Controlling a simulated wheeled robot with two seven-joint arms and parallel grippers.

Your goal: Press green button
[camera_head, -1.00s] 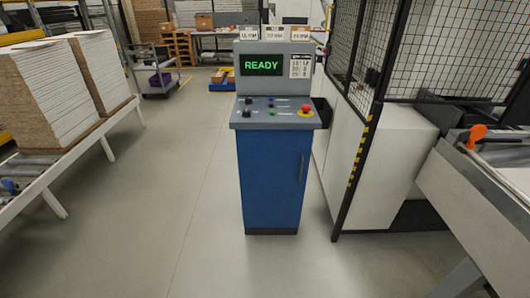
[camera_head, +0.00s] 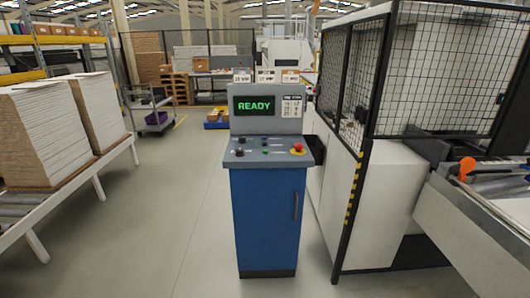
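A blue control cabinet (camera_head: 268,220) stands upright on the floor near the middle of the view. Its grey sloped panel (camera_head: 250,157) carries dark knobs, a small blue button, a red emergency stop knob (camera_head: 298,147) on a yellow ring, and a small green button (camera_head: 265,151) near the panel's middle. A screen (camera_head: 254,105) above the panel shows READY in green letters. Neither of my grippers is in view, and nothing covers the panel.
Stacks of white-edged boards (camera_head: 45,130) rest on a roller conveyor at the left. A black mesh fence (camera_head: 440,70) and a white machine stand close to the cabinet's right. The grey floor (camera_head: 150,220) is clear left of the cabinet.

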